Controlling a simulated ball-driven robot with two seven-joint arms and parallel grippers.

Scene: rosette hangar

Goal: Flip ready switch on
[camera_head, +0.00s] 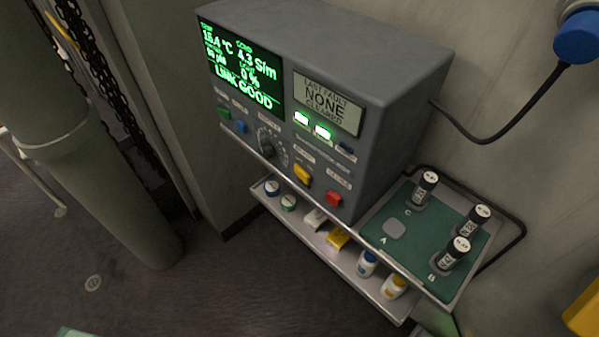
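The small labels are too blurred to read, so I cannot tell which one is the ready switch. Neither gripper is in view.
A green screen (240,68) reads "LINK GOOD". A label plate (327,101) reads "LAST FAULT NONE". A green tray (412,258) at right holds several black cylinders. A lower shelf (300,232) holds small jars and boxes.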

